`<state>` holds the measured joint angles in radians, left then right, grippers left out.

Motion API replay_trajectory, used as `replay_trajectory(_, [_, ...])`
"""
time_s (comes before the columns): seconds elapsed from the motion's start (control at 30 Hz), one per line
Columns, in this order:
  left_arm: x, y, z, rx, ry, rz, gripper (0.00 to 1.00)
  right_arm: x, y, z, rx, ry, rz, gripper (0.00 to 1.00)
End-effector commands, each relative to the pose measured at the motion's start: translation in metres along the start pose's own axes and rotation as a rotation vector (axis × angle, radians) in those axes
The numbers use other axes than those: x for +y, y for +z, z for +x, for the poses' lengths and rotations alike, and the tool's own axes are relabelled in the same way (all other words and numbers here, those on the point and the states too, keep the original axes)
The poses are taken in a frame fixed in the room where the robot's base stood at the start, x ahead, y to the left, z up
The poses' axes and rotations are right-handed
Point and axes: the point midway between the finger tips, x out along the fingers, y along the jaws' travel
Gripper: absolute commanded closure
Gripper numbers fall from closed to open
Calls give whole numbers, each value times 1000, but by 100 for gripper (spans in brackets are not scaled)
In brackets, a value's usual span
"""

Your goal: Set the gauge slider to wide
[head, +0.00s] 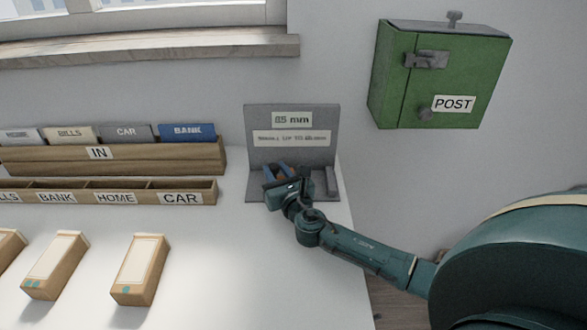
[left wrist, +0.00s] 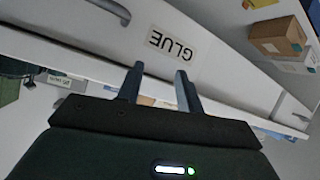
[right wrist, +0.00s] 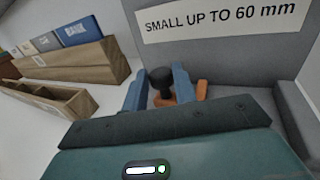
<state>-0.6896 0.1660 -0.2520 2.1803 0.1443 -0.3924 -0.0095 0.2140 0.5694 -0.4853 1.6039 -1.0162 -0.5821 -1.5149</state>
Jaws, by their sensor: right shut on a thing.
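The gauge (head: 290,150) is a grey upright plate on a grey base, at the right end of the desk in the head view. Its upper label reads what looks like "85 mm"; its lower label (right wrist: 220,20) reads "SMALL UP TO 60 mm". The slider (right wrist: 202,90) is orange with a dark knob (right wrist: 161,78). My right gripper (head: 276,173) is shut on the knob, its blue fingers on either side, at the left-centre of the gauge base. My left gripper (left wrist: 159,70) is open and empty in the left wrist view. No "wide" mark shows.
A grey block (head: 332,181) stands at the base's right end. Wooden file racks (head: 110,157) and (head: 110,197) lie left of the gauge, with several boxes (head: 140,270) in front. A green POST box (head: 440,75) hangs on the wall. A GLUE label (left wrist: 174,46) shows near my left gripper.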

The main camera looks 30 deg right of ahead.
Motion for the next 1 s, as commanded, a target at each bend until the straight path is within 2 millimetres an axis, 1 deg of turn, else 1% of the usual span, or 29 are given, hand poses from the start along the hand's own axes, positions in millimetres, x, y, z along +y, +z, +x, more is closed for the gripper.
replay_trajectory(0.03, [0,-2,1,2,-1,4,64,5,1,2,0,1,1,100])
replay_trajectory(0.1, [-1,-3,2,5,-1,7,64,7,0,3,0,2,0,100])
replay_trajectory(0.33, [0,-4,2,7,0,8,64,7,0,2,0,2,0,100])
replay_trajectory(0.37, [0,-4,2,7,0,8,64,7,0,2,0,2,0,71])
replay_trajectory(0.6, [0,-5,1,8,1,7,64,6,0,2,0,2,-1,51])
replay_trajectory(0.87, [1,-5,0,9,2,5,64,6,0,1,0,1,-1,50])
replay_trajectory(0.97, [1,-6,0,8,2,6,64,6,-1,-6,2,1,-2,50])
replay_trajectory(1.0, [1,-6,-1,8,2,6,64,6,-1,-11,2,1,-2,50])
